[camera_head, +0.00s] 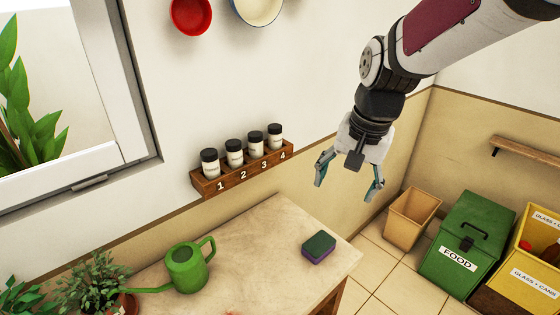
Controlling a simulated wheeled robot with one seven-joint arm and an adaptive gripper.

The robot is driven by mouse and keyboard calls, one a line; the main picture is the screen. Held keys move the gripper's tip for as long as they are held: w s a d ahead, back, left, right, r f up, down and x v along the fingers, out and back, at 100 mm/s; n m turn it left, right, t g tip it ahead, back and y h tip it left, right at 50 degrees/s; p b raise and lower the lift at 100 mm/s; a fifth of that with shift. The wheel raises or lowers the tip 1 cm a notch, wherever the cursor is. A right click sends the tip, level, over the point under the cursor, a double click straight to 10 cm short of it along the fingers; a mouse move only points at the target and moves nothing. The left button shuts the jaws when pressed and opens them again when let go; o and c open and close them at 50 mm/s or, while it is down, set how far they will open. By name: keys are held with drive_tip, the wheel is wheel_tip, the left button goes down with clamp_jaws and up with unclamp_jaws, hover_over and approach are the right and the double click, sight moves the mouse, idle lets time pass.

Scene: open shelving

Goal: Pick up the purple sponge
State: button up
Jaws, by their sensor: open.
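The purple sponge (319,247) lies on the wooden table (262,246) near its right end. It has a dark green top and purple sides. My gripper (348,187) is open and empty, with its fingers pointing down. In the picture it is above and slightly right of the sponge, clearly apart from it. The sponge is in full view.
A green watering can (187,268) stands left of the sponge, beside a potted plant (92,283). A wall rack (241,173) with several numbered jars is behind the table. A brown bin (411,216) and a green food bin (467,240) stand on the floor at right.

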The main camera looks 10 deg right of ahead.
drive_tip(key=w+d+f+m+g+b, duration=0.1)
drive_tip(key=w+f+m, duration=0.1)
drive_tip(key=w+f, duration=0.35)
drive_tip(key=w+f+m+g, duration=0.1)
drive_tip(key=w+f+m, duration=0.15)
drive_tip(key=f, duration=0.55)
hover_over(323, 240)
drive_tip(key=shift+h, duration=0.3)
drive_tip(key=f, duration=0.9)
drive_tip(key=shift+w+d+f, duration=0.1)
drive_tip(key=shift+d+f, duration=0.1)
drive_tip(key=shift+f, duration=0.05)
drive_tip(key=shift+a+f+p, duration=0.2)
drive_tip(key=shift+f+p, duration=0.4)
drive_tip(key=shift+f, duration=2.15)
drive_tip(key=c, duration=0.8)
